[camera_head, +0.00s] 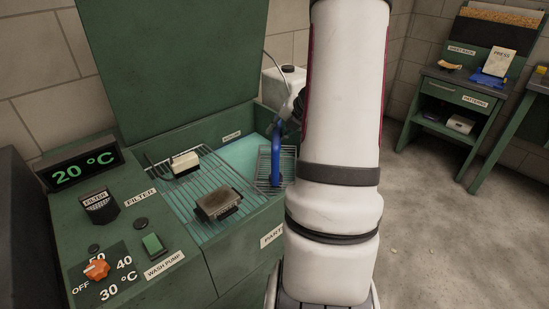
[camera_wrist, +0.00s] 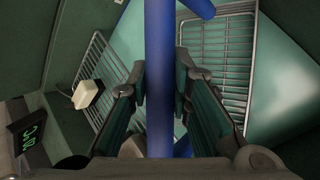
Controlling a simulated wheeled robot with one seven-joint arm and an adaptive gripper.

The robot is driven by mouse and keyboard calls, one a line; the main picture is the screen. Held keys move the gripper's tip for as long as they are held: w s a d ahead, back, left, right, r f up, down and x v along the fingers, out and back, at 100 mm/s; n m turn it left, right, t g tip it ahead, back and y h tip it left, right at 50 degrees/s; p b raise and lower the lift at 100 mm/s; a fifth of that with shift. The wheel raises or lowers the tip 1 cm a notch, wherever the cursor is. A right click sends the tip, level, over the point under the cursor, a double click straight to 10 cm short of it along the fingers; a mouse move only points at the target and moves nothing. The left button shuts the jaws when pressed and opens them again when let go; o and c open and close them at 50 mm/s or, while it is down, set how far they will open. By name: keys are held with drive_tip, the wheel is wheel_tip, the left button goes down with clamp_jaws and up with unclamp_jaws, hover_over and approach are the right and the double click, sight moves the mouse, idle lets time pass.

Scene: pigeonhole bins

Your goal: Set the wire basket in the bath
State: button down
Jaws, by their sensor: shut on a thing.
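The wire basket (camera_head: 264,166) is a grey mesh with a blue handle (camera_head: 275,155), at the right end of the bath in the head view. The bath (camera_head: 238,153) is a teal-lined tank in a green cabinet with its lid raised. In the wrist view, my gripper (camera_wrist: 162,83) is shut on the upright blue handle (camera_wrist: 159,40), one finger on each side. The basket's mesh (camera_wrist: 222,62) shows to the right there. In the head view my arm hides most of the gripper and the basket's right side. I cannot tell whether the basket touches the bath's floor.
A control panel with an orange dial (camera_head: 96,268) is at left. A white container (camera_head: 283,85) stands behind.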

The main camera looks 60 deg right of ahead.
wheel_tip(320, 180, down, 8)
drive_tip(key=b, duration=0.3)
drive_tip(key=shift+r, duration=0.1)
drive_tip(key=c, duration=1.5)
unclamp_jaws()
drive_tip(key=shift+f, duration=0.2)
drive_tip(key=shift+o, duration=0.2)
drive_tip(key=shift+r, duration=0.1)
